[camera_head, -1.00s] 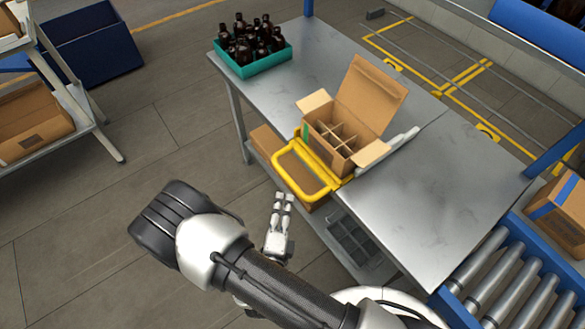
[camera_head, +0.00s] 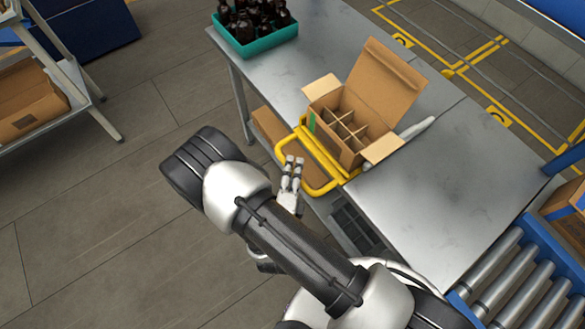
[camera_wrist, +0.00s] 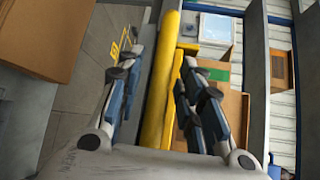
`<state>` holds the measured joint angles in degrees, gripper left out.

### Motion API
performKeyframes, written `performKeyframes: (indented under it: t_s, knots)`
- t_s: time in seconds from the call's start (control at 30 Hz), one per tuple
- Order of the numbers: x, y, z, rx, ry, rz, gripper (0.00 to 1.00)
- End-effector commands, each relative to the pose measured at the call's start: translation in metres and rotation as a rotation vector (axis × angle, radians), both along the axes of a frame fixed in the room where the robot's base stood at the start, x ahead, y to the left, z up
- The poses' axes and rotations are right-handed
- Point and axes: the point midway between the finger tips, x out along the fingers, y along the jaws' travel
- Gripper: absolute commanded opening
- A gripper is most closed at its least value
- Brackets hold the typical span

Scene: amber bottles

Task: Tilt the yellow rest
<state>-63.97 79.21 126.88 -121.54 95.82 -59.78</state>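The yellow rest (camera_head: 323,160) sits at the near edge of the metal table, with its looped handle sticking out past the edge. An open cardboard box with dividers (camera_head: 382,78) stands on it, flaps spread. My gripper (camera_head: 294,160) is at the handle's outer side, its fingertips overlapping the bar in the head view. In the wrist view the yellow bar (camera_wrist: 158,105) runs lengthwise between the two fingers (camera_wrist: 160,60), which are apart. I cannot tell whether either finger touches the bar. No grip on it shows.
A teal crate (camera_head: 262,47) of amber bottles stands on the table (camera_head: 440,190) at the back left. A roller conveyor (camera_head: 520,285) is at the lower right. A shelf with cardboard boxes (camera_head: 30,105) stands at the left. A dark crate (camera_head: 355,228) is below the tabletop.

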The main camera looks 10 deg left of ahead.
Motion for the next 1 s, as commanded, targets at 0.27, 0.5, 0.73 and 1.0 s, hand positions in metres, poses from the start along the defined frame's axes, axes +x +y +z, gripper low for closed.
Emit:
performKeyframes:
  t_s: [0.27,0.5,0.73,1.0]
  knots:
    - [0.0000,-0.0001,0.0000,0.000,0.000,0.000,0.14]
    - [0.0000,-0.0001,0.0000,0.000,0.000,0.000,0.00]
    - [0.0000,0.0000,0.0000,0.001,0.000,0.000,0.00]
    - [0.0004,0.0060,-0.0017,0.002,-0.001,0.001,0.00]
